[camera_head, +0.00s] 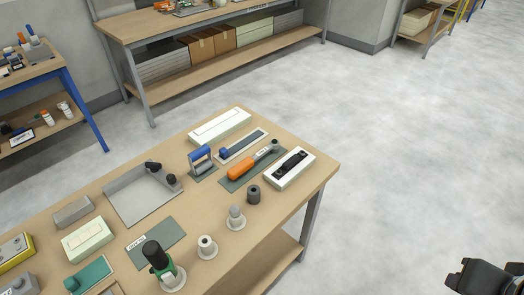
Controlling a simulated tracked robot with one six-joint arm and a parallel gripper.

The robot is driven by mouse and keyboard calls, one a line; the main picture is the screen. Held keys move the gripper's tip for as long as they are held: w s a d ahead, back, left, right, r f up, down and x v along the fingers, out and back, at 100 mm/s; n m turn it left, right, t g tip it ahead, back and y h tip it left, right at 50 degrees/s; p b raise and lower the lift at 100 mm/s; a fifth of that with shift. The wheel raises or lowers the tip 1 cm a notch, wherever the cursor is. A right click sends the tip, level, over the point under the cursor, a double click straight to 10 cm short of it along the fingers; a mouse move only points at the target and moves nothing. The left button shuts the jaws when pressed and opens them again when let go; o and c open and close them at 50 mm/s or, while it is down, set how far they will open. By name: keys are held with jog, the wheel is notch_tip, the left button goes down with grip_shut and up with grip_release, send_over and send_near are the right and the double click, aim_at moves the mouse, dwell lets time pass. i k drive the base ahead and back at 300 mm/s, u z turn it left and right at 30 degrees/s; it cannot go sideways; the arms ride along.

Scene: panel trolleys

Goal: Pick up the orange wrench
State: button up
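The orange wrench (241,171) lies on a dark green mat on the wooden table, towards its right end. Its thick orange handle points to the lower left and its grey shaft runs to the upper right, ending in a dark round head. A dark part of my arm, apparently my gripper (487,277), shows at the bottom right corner. It is cut off by the frame edge, over the floor and well to the right of the table, apart from the wrench. Its fingers cannot be made out clearly.
Close to the wrench are a blue-handled tool (201,157), a white box with a black handle (290,168) and a dark cylinder (254,194). The floor (420,170) right of the table is clear.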

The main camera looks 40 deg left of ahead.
aim_at(242, 166)
jog(key=i, duration=1.15)
jog(key=u, duration=3.6)
